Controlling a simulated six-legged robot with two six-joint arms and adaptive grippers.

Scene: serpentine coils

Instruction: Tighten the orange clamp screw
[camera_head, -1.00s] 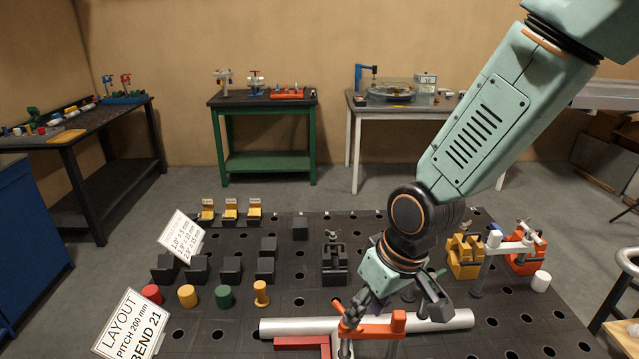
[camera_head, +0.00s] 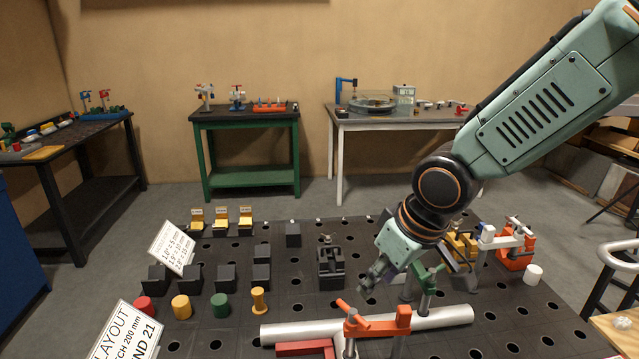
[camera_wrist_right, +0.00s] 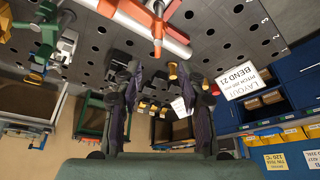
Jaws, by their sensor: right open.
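The orange clamp (camera_head: 385,325) stands at the front of the black perforated table, across a silver tube (camera_head: 290,330). Its orange screw handle (camera_head: 345,306) sticks up at its left end and is tilted. In the wrist view the orange clamp (camera_wrist_right: 158,22) shows at the top, beyond the fingers. My right gripper (camera_head: 372,278) is above and behind the clamp, apart from the screw. Its two dark fingers (camera_wrist_right: 162,95) are spread in the wrist view with nothing held between them. My left gripper is not in view.
A green clamp (camera_head: 425,282) stands close behind the tube, beside my right gripper. Yellow (camera_head: 462,246) and red-orange (camera_head: 515,250) clamps stand at the right. A black fixture (camera_head: 331,262) and coloured cylinders (camera_head: 181,306) stand left. A red bar (camera_head: 305,348) lies before the tube.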

